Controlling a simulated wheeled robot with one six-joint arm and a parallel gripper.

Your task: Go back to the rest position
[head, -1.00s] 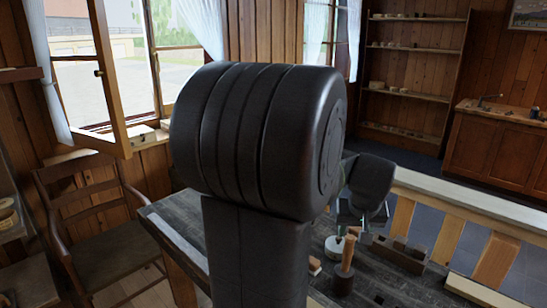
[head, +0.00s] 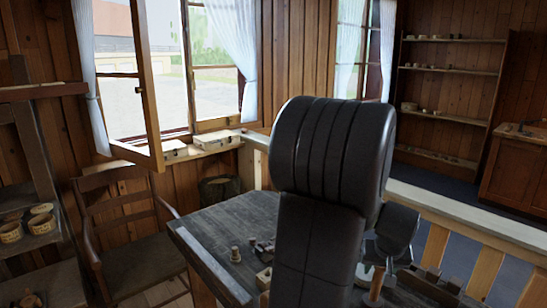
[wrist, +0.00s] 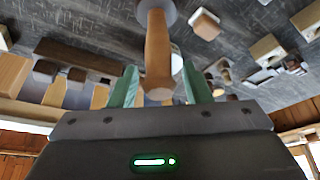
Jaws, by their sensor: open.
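My gripper (wrist: 161,86) shows in the wrist view as two green fingers standing apart, open. A brown wooden handle (wrist: 157,45) with a grey round end shows between and beyond the fingers. A gap shows on each side of it, and I see no contact. In the head view my own arm covers the middle of the picture and hides most of the gripper. A wooden handle (head: 377,284) shows low beside the arm there.
The dark worktable (head: 215,232) carries small turned pieces (head: 236,254) left of my arm. In the wrist view, several wooden blocks (wrist: 206,25) lie around the handle. A wooden chair (head: 120,225) stands at left. A pale railing (head: 450,220) runs behind the table at right.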

